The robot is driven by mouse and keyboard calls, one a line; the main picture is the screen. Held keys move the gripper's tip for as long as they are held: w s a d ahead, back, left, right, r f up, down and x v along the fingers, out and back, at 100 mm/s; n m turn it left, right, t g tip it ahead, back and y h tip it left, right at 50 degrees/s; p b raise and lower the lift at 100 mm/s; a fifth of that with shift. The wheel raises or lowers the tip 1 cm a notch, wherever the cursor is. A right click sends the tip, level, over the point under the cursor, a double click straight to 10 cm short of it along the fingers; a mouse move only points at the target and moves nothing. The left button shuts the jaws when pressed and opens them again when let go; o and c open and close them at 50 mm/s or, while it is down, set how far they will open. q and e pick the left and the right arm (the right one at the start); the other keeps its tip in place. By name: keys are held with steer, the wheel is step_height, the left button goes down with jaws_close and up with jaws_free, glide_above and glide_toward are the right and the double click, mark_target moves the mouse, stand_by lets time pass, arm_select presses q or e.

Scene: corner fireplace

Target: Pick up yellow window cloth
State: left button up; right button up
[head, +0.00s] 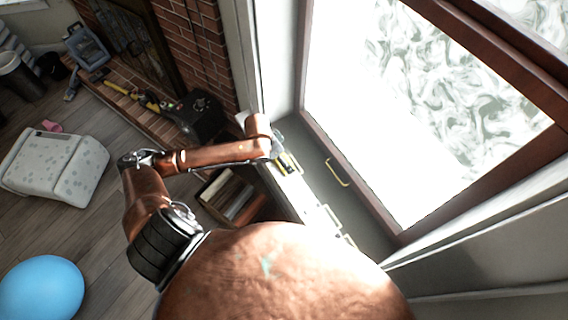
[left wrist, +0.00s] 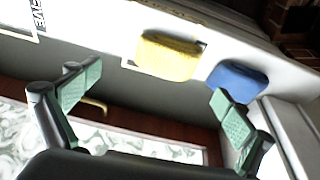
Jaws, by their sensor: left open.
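The yellow window cloth (left wrist: 168,57) is a small, thick, rounded pad in the left wrist view. It lies on the pale window sill (left wrist: 205,30), left of a similar blue cloth (left wrist: 238,82). My left gripper (left wrist: 155,86) is open and empty, its green-padded fingers spread apart with the yellow cloth beyond the gap between them. The right finger overlaps the edge of the blue cloth in the picture. In the head view my left gripper (head: 281,152) is over the sill beside the window, and a small yellow patch shows near it, partly hidden. My right gripper is not in view.
The window (head: 425,110) has a brown frame and a brass handle (head: 338,173). Thin frames (head: 331,216) lie along the sill. A brick fireplace (head: 195,45) and a black box (head: 201,112) stand left of the gripper. A blue ball (head: 42,288) is on the floor.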

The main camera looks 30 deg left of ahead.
arm_select(q)
steer(key=shift+w+a+r, duration=0.1)
steer(key=shift+w+a, duration=0.05)
steer(key=shift+a, duration=0.1)
steer(key=shift+w+f, duration=0.1)
steer(key=shift+f, duration=0.2)
steer(key=x, duration=0.2)
steer(key=b+x, duration=0.1)
steer(key=x, duration=0.1)
steer(key=b+x, duration=0.1)
steer(key=x, duration=0.2)
steer(key=shift+a, duration=0.35)
steer(key=shift+s, duration=0.2)
steer(key=c, duration=1.1)
